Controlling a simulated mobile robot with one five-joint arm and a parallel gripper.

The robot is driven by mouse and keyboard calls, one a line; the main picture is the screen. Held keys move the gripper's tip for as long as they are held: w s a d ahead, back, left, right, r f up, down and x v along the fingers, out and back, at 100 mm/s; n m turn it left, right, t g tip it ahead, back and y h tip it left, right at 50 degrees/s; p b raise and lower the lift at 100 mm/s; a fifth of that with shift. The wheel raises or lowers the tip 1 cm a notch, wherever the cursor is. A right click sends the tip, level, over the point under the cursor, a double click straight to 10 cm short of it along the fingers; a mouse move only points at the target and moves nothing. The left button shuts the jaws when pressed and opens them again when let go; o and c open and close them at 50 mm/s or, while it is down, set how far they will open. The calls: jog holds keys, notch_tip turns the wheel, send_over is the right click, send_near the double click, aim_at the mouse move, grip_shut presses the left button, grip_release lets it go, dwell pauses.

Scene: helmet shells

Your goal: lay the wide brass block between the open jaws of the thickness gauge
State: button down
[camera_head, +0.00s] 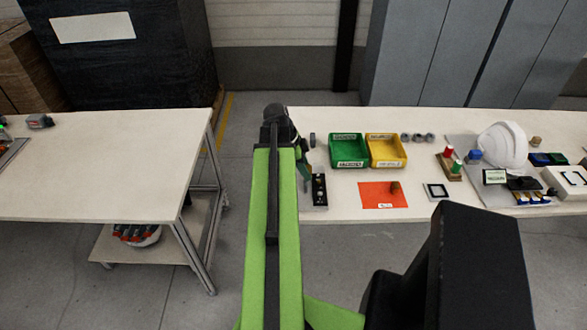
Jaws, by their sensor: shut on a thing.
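My green arm (273,230) reaches forward to the left end of the right-hand bench. My gripper's fingers do not show; the arm seems to hide them and anything between them. A small brown block (395,188) sits on an orange mat (375,198); whether it is the wide brass block is unclear. I cannot pick out the thickness gauge for sure. A dark device with pale round spots (319,190) lies just right of my arm.
The bench (340,208) also carries a green bin (348,150), a yellow bin (386,151), a small white-and-black square (437,191) and red-and-green-topped pieces (450,160). Bare bench lies around the mat. A left table (100,170) stands apart across a floor gap.

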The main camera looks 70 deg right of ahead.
send_over(298, 188)
jog(key=w, duration=0.1)
jog(key=f+b, duration=0.7)
jog(key=shift+w+a+f, duration=0.15)
jog(key=shift+a+f, duration=0.15)
jog(key=shift+f+b, duration=0.45)
jog(key=shift+b, duration=0.15)
jog(key=c, duration=0.8)
grip_release()
jog(key=shift+c, duration=0.2)
jog(key=p+v, duration=1.6)
jog(key=v, duration=0.1)
jog(key=shift+w, duration=0.2)
jog(key=shift+r, duration=0.15)
